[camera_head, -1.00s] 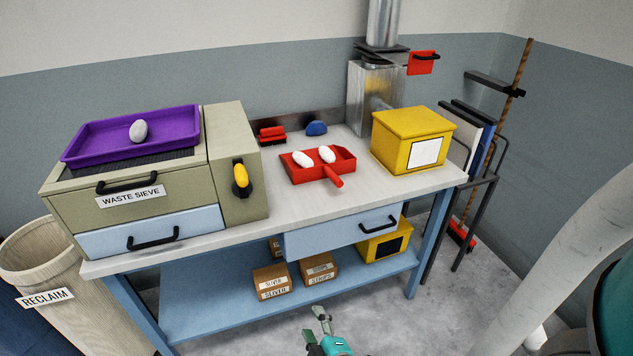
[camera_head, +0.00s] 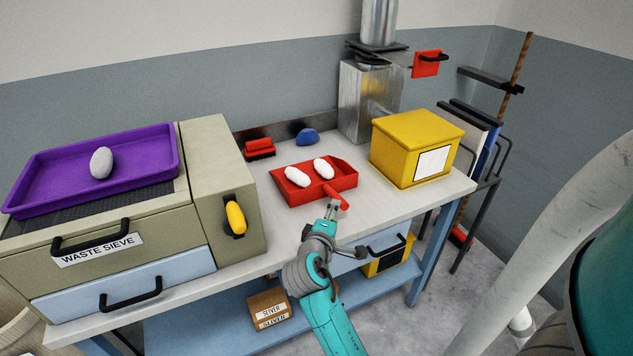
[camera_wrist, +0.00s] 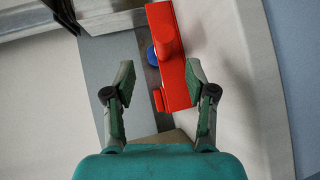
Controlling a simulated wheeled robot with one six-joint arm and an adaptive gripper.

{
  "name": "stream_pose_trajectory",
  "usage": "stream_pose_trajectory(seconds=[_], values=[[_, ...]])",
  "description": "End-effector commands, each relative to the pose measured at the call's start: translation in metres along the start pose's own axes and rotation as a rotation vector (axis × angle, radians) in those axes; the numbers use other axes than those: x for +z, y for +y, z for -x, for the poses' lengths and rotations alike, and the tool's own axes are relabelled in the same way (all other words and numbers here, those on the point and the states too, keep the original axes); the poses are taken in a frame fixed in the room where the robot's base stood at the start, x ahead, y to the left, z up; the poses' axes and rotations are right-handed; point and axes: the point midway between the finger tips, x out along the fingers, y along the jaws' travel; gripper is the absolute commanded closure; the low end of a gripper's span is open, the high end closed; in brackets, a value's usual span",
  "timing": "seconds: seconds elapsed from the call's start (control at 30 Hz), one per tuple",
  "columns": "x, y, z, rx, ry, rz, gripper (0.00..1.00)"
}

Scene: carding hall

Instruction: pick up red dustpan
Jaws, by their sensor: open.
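The red dustpan (camera_head: 308,196) lies on the grey bench top with two white oval lumps (camera_head: 297,176) in it. Its short handle points to the bench's front edge. My gripper (camera_head: 335,209) is open and empty, close to the handle end in the head view; whether it touches cannot be told there. In the wrist view the dustpan (camera_wrist: 178,88) shows ahead between my open fingers (camera_wrist: 160,78), its handle pointing at the camera, nearer the right finger. The lumps are hidden there.
A yellow box (camera_head: 398,160) stands right of the dustpan. A red brush (camera_head: 260,149) and a blue object (camera_head: 307,137) lie behind it. The waste sieve (camera_head: 130,215) with a purple tray (camera_head: 60,185) stands left. A drawer handle (camera_head: 388,246) juts out below the bench top.

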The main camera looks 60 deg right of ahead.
Motion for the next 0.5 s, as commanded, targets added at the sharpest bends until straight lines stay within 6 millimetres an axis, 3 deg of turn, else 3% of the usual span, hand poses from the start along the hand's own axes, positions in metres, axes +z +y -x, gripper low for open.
stream_pose_trajectory(seconds=[0.1,0.37,0.5], values=[[0.0,0.0,-0.017,0.001,-0.001,-0.002,0.44],[-0.001,-0.001,-0.034,0.001,0.001,-0.002,0.44],[-0.001,-0.005,-0.053,-0.001,0.0,-0.001,0.44]])
